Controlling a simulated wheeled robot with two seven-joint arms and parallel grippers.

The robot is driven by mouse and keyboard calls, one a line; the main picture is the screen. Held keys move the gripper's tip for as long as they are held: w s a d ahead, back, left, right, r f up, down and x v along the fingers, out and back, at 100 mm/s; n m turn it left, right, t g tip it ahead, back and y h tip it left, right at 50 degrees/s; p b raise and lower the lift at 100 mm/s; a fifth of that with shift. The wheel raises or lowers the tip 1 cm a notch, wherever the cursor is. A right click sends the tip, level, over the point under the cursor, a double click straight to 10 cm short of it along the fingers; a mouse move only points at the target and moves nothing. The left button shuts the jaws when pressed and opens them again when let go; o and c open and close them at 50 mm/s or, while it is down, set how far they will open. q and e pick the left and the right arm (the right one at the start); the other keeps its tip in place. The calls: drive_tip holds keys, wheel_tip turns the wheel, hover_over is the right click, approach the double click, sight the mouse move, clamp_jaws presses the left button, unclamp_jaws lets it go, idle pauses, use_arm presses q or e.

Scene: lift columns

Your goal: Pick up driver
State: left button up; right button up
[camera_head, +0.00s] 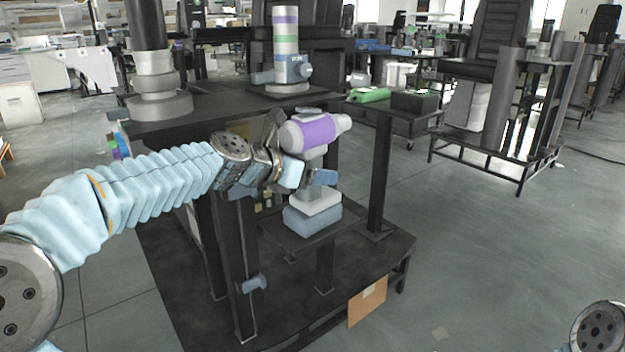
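The driver (313,131) has a purple and pale grey body lying level, with its nose to the right. Its handle runs down to a grey and blue base (312,212), which appears to rest on a small dark shelf. My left gripper (305,175) reaches in from the left at the driver's handle, just below the body. One finger shows on the right of the handle; the gripper hides part of it. I cannot tell whether the fingers press on the handle. My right gripper is out of view; only part of that arm shows at the lower right corner.
The dark workstation (190,128) has posts, an upper shelf and a wide base plate. A striped cylinder (286,35) stands on its upper shelf. A side table (392,115) holds a green item (368,94) and a dark box (414,102). The floor at right is open.

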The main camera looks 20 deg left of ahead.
use_arm(q)
drive_tip(key=c, duration=1.2)
drive_tip(key=shift+r, duration=0.1)
clamp_jaws()
